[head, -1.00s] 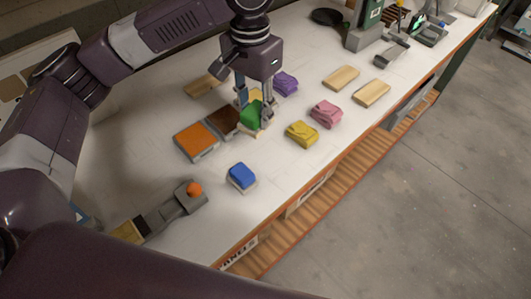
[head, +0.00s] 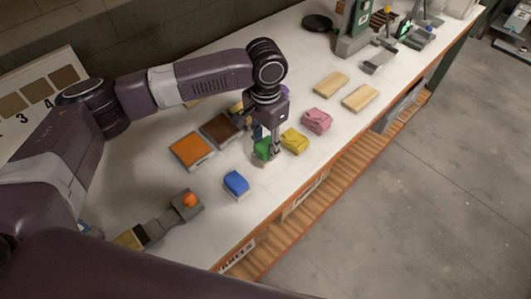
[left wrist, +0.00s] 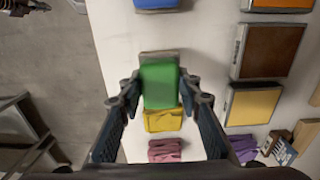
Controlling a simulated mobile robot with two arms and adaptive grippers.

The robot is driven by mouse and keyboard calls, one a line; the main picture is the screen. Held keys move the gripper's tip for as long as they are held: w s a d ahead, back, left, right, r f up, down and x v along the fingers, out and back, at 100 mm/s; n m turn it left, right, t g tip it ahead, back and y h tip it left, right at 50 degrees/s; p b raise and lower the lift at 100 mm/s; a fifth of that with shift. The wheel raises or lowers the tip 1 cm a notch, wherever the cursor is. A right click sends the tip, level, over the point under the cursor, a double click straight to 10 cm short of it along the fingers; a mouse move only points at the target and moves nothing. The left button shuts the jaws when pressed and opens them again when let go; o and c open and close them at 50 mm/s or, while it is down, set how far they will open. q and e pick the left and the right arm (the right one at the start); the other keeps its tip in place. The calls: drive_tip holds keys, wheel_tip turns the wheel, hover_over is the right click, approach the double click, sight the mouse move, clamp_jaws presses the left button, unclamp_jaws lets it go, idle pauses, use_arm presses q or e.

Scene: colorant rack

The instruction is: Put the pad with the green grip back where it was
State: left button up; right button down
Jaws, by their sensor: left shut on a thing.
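The pad with the green grip (head: 262,149) is in my left gripper (head: 266,150), between the blue pad (head: 236,184) and the yellow pad (head: 293,140). In the left wrist view the green grip (left wrist: 160,85) sits between the two fingers, with a pale base edge behind it. The yellow pad (left wrist: 163,120) is close beside it and the pink pad (left wrist: 165,150) is beyond. I cannot tell whether the green pad's base touches the table. My right gripper is not in view.
An orange tray (head: 191,151) and a brown tray (head: 221,130) lie behind the pad row. Two wooden blocks (head: 331,84) (head: 361,97) lie farther right. A grey piece with an orange knob (head: 190,200) is at the front left. The table's front edge is close to the pads.

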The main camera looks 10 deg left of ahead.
sight(266, 157)
use_arm(q)
drive_tip(key=shift+f, duration=0.75)
drive_tip(key=shift+f+p, duration=0.45)
drive_tip(key=shift+f, duration=1.45)
drive_tip(key=shift+f, duration=0.15)
drive_tip(key=o, duration=1)
